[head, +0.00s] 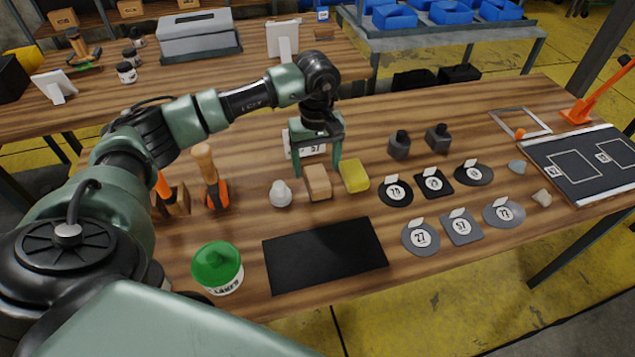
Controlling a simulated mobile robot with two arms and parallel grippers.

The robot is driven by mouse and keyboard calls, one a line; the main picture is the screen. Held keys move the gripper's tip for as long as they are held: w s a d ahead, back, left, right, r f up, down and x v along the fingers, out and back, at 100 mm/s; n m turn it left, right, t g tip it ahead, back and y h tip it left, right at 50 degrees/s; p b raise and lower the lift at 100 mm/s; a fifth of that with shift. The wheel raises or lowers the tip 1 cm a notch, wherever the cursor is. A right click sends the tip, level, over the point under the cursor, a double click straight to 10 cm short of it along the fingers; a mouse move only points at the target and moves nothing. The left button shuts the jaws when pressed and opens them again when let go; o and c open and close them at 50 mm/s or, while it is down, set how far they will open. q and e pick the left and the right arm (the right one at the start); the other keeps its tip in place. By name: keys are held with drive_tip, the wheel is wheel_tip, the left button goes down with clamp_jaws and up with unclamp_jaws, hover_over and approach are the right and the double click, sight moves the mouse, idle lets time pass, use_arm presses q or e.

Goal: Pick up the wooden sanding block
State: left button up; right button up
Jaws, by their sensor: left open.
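The wooden sanding block (318,184) is a small tan block on the wooden table, between a white rounded object and a yellow block. My left gripper (317,170) points down with its two fingers spread. It is open and empty, with one fingertip near each side of the block's far end. I cannot tell whether the fingers touch the block or how high above the table they are. My right gripper is not in view.
The white object (281,194) and the yellow block (354,177) stand close on either side. Numbered patches (420,238) and dark bottles (399,146) are to the right.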

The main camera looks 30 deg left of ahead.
sight(317, 177)
use_arm(q)
wheel_tip(317, 177, down, 4)
drive_tip(key=shift+d+r+p, duration=0.1)
drive_tip(key=shift+r+p, duration=0.05)
drive_tip(key=shift+p, duration=0.45)
drive_tip(key=shift+w+f, duration=0.1)
drive_tip(key=shift+f, duration=0.55)
drive_tip(key=c, duration=1.5)
drive_tip(key=shift+r, duration=0.1)
drive_tip(key=shift+c, duration=0.2)
wheel_tip(317, 177, up, 20)
drive_tip(key=b, duration=0.2)
